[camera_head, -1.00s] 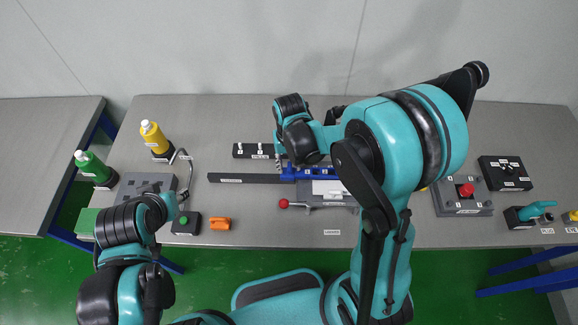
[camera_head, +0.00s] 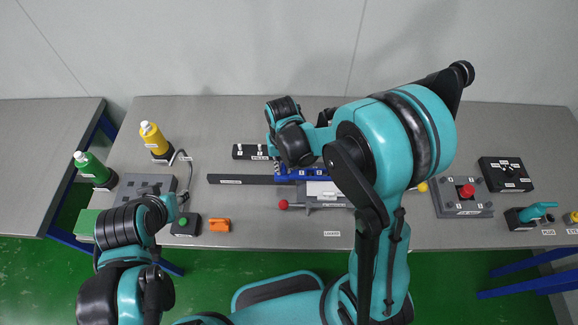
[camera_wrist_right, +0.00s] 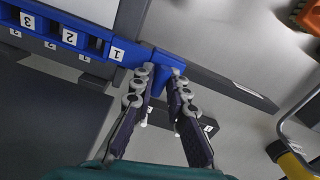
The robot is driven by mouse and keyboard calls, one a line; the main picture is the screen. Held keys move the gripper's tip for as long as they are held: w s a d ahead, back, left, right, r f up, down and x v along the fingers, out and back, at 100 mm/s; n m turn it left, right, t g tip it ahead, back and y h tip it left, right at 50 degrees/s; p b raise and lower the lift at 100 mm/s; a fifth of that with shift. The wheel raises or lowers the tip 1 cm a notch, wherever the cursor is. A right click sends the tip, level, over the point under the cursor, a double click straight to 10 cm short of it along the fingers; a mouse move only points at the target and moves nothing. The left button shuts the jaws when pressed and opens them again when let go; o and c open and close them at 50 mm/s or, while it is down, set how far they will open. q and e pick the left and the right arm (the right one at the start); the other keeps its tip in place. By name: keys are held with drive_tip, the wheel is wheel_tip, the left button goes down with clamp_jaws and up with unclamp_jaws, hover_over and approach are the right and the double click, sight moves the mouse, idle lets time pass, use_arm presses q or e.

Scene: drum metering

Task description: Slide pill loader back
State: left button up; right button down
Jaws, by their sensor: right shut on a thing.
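The blue pill loader (camera_head: 312,172) with numbered compartments lies along a dark rail (camera_head: 238,179) in the middle of the table. In the right wrist view the loader (camera_wrist_right: 93,45) shows labels 1, 2 and 3, and a blue end block (camera_wrist_right: 166,63) beyond compartment 1. My right gripper (camera_wrist_right: 162,88) is shut on this end block, a fingertip at each side.
A red-knobbed lever (camera_head: 283,204) stands in front of the loader. A dark numbered block (camera_head: 250,152) lies behind the rail. An orange part (camera_head: 219,225) and a green-button box (camera_head: 186,224) are at front left. The rail's left part is bare.

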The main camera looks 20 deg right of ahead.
drive_tip(key=w+a, duration=0.2)
drive_tip(key=a, duration=0.5)
drive_tip(key=w+a+b, duration=0.1)
drive_tip(key=w+a, duration=0.1)
drive_tip(key=a, duration=0.5)
drive_tip(key=w+a, duration=0.2)
drive_tip(key=a, duration=0.5)
drive_tip(key=shift+b, duration=0.3)
drive_tip(key=shift+w+a, duration=0.1)
drive_tip(key=shift+a, duration=0.25)
drive_tip(key=c, duration=1.5)
unclamp_jaws()
drive_tip(key=shift+a, duration=0.2)
drive_tip(key=shift+r, duration=0.5)
wheel_tip(320, 180, up, 11)
drive_tip(key=shift+r, duration=0.1)
